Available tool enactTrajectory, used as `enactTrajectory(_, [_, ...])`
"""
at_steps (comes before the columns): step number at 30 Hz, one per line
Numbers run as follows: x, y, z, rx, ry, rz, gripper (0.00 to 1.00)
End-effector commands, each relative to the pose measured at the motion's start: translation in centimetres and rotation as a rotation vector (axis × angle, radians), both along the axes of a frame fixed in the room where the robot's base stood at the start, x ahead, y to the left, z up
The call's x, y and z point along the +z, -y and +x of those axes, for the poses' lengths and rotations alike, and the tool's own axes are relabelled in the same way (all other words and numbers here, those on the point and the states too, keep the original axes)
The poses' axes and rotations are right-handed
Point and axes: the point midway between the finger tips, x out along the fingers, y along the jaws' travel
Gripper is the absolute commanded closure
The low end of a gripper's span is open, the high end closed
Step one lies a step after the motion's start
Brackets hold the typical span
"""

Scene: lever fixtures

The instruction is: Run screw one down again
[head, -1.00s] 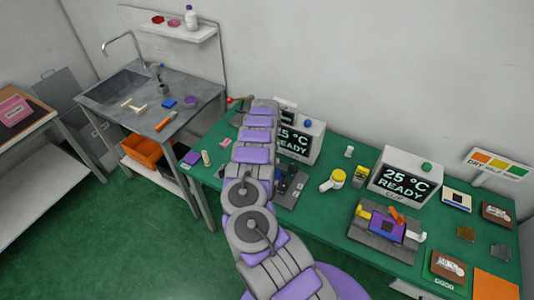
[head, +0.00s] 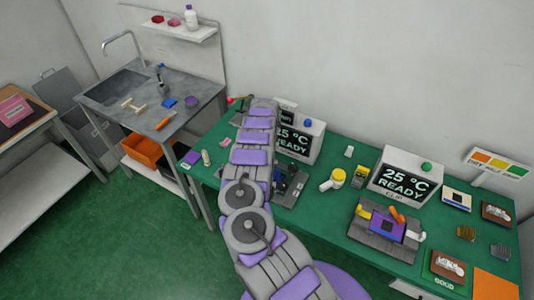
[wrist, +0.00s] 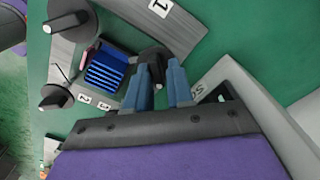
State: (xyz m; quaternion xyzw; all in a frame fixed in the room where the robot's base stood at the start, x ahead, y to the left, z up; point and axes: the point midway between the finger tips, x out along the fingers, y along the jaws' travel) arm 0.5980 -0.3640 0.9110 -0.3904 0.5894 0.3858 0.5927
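In the wrist view my gripper (wrist: 160,75) has its two blue fingers apart. They straddle a dark screw knob (wrist: 154,54) with a white-tipped handle; a gap shows beside the handle, and any contact at the fingertips is unclear. A label "1" (wrist: 160,7) lies on the grey fixture plate (wrist: 113,22) above this knob. Two other dark screw knobs stand to the left, one upper (wrist: 66,21) and one lower (wrist: 55,97). A blue finned block (wrist: 104,70) sits between the knobs. In the head view my arm hides the gripper and part of this fixture (head: 288,199).
A "25 °C READY" display box (head: 299,143) stands close behind the fixture, and its edge shows right of my fingers in the wrist view.

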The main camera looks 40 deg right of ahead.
Motion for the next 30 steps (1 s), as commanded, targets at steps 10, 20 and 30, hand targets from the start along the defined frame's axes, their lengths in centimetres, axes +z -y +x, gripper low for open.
enactTrajectory(10, [-0.1,-0.1,-0.2,0.001,-0.004,0.002,0.62])
enactTrajectory(20, [2.3,-0.1,-0.1,0.001,-0.002,0.002,0.62])
enactTrajectory(30, [9.8,-0.1,-0.1,0.002,-0.002,0.004,0.62])
